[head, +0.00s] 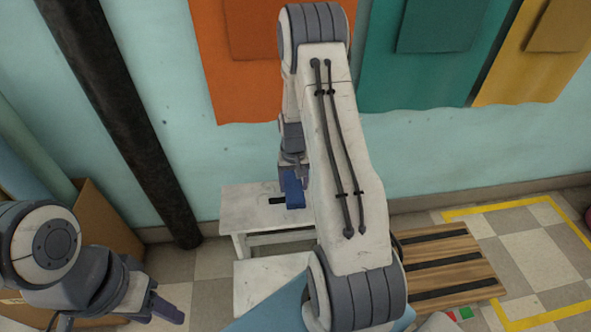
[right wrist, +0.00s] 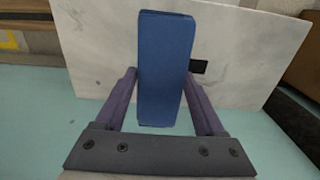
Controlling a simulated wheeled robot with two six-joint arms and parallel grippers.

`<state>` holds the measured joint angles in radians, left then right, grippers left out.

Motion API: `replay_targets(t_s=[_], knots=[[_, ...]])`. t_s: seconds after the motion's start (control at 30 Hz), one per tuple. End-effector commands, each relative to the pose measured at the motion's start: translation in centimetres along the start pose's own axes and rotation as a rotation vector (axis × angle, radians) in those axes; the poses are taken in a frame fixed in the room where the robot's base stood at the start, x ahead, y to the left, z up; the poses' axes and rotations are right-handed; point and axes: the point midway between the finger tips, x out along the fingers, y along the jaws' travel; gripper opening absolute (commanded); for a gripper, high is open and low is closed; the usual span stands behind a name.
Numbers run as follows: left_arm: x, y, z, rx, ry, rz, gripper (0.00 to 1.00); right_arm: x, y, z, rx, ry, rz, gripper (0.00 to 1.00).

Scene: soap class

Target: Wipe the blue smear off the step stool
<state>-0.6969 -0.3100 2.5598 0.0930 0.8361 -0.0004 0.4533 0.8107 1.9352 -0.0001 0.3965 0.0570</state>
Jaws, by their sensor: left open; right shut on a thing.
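The white step stool (head: 240,209) stands against the wall in the head view, with a lower step (head: 262,278) in front. Its pale top (right wrist: 245,50) fills much of the right wrist view. My right gripper (head: 292,175) is over the upper step, shut on a blue block (right wrist: 165,70), which also shows in the head view (head: 293,190). I cannot tell whether the block touches the stool. A small black patch (right wrist: 198,67) shows on the top beside the block. I see no blue smear; the block and arm hide part of the stool. My left gripper (head: 167,300) is open and empty, low at left.
A dark pole (head: 130,125) slants down left of the stool. A cardboard box (head: 105,222) stands at far left. A slatted wooden platform (head: 445,265) lies right of the stool, near yellow floor tape (head: 490,209). Coloured cloths (head: 240,75) hang on the wall.

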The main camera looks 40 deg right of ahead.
Motion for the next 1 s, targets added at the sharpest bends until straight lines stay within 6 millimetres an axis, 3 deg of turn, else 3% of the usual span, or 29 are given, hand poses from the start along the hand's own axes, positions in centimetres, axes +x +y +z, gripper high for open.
replay_targets(t_s=[0.03, 0.3, 1.0], knots=[[-0.9, 0.1, 0.0, 0.0, 0.0, 0.0, 0.5, -1.0, -0.1, 0.0, -0.001, 0.001, 0.0, 0.11], [-2.9, 0.2, -0.1, 0.0, 0.0, 0.0, 0.5, -3.2, -0.2, 0.0, -0.002, 0.001, 0.0, 0.11], [-3.0, 0.2, -0.1, 0.0, 0.0, 0.0, 0.5, -3.7, -0.7, 0.1, -0.016, 0.002, 0.0, 0.11]])
